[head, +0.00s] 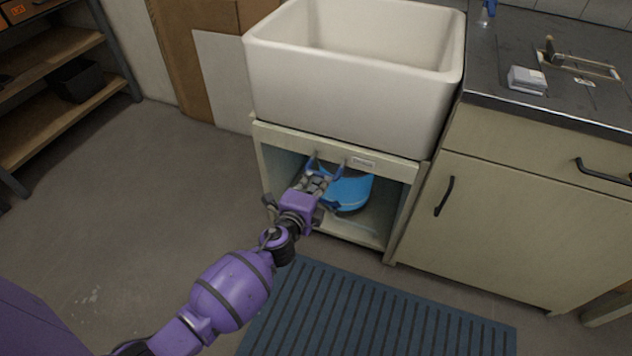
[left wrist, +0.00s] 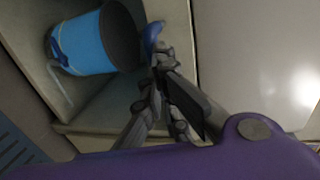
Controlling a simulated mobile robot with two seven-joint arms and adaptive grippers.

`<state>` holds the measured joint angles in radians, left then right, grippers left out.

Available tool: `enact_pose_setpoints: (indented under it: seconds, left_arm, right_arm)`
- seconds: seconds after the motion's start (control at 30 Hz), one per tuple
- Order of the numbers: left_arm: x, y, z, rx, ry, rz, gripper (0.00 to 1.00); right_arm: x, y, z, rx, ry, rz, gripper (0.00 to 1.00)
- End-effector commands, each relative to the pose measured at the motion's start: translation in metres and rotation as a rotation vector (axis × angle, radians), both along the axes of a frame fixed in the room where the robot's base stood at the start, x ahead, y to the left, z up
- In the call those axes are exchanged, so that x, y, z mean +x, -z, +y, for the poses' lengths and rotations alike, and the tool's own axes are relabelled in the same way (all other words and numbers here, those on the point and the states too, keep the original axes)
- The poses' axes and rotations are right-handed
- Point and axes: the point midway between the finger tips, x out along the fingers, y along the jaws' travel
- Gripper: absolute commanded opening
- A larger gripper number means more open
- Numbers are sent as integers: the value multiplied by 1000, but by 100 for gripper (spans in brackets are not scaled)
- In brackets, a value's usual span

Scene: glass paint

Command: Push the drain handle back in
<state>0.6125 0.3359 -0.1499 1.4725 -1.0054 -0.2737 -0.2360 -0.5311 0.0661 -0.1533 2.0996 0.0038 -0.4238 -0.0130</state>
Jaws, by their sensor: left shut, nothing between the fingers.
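The drain handle (head: 340,172) is a blue piece under the sink's front rail, just past my left gripper (head: 318,181) in the head view. It is partly hidden by the fingers. In the left wrist view the blue handle (left wrist: 153,37) lies right at the tips of my left gripper (left wrist: 160,58). The fingers are shut with nothing between them. They look very close to the handle; I cannot tell whether they touch it. How far the handle sticks out is not clear. My right gripper is not in view.
A blue bucket (head: 352,192) stands in the open cabinet (head: 398,215) under the white sink (head: 350,90). A small label (head: 362,163) is on the rail. A closed cabinet (head: 520,215) is to the right. A ribbed mat (head: 380,315) lies on the floor in front.

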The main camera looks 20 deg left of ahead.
Motion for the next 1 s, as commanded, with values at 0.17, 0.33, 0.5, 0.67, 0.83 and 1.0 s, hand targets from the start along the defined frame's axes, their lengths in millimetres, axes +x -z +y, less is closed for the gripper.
enact_pose_setpoints:
  seconds: [0.17, 0.33, 0.5, 0.67, 0.83, 1.0]
  left_arm:
    - [10, 0, 0, 0, 0, -1, 0]
    - [39, 0, -1, 1, 0, -2, 0]
    - [47, 0, -1, 0, -1, 0, 0]
    - [47, -1, -1, 0, -1, -1, 0]
    - [46, -1, -1, 0, -1, -2, 0]
    - [44, -4, 3, 1, -1, -1, 0]
  right_arm:
    - [-1, 2, 0, 0, 1, 2, 40]
    - [-4, 8, -1, 1, 4, 9, 40]
    - [-4, 9, -1, 1, 6, 10, 40]
    - [-4, 8, -1, 1, 8, 10, 40]
    - [-4, 8, -1, 1, 8, 9, 40]
    - [-2, 4, -1, 1, 8, 5, 40]
